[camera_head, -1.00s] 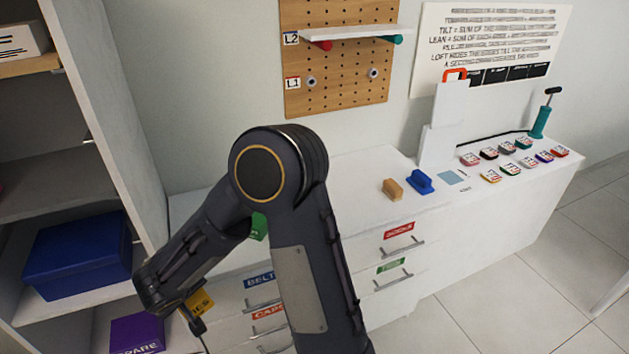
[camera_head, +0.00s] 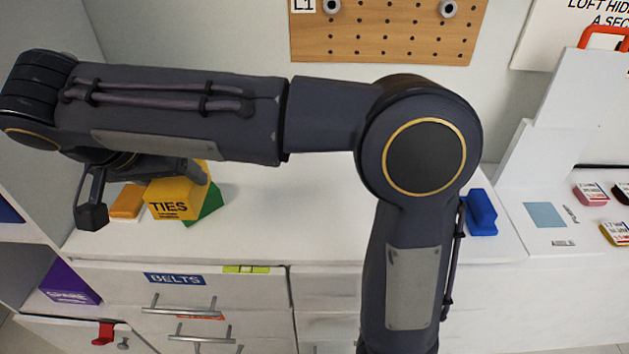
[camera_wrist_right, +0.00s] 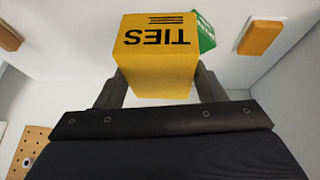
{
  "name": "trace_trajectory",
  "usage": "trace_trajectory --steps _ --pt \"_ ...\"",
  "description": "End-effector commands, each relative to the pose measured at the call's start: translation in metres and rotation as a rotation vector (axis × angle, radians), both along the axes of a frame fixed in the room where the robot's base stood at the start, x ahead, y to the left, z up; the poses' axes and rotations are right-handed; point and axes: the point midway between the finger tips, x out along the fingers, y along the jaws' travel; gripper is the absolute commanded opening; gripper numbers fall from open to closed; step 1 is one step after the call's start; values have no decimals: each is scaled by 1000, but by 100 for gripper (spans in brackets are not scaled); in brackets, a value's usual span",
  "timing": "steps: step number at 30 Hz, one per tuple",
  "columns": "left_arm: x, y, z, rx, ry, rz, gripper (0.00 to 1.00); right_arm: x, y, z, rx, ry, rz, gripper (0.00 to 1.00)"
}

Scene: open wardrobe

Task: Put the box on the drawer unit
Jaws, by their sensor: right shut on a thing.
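The yellow box marked TIES (camera_head: 176,203) is at the left of the head view, over the white top of the drawer unit (camera_head: 300,222). It also shows, upside down, in the right wrist view (camera_wrist_right: 155,62). My right gripper (camera_wrist_right: 155,92) is shut on it, with a finger on each side. In the head view the right gripper (camera_head: 148,188) hangs below the forearm, which hides part of the box. I cannot tell whether the box touches the unit's top. My left gripper is in neither view.
A green box (camera_head: 208,207) is right behind the yellow one, and an orange block (camera_head: 128,203) lies to its left. A purple box (camera_head: 68,285) sits on the lower left shelf. A blue block (camera_head: 481,213) stands on the unit's right part. The top between is clear.

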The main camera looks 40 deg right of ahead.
Motion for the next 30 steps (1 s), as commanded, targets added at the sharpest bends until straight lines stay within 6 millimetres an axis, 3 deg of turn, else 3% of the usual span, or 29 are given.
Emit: trace_trajectory --steps 4,13,15,21,30 --pt "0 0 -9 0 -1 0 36 -1 -18 -8 1 -2 -7 20" --pt "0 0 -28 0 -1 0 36 10 -92 -42 -1 -2 -11 19" --pt "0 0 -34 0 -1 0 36 12 -102 -58 -2 0 -8 19" --pt "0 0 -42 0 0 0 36 15 -124 -84 -2 -1 -6 19" --pt "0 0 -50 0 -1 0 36 17 -138 -105 -2 1 -3 19"
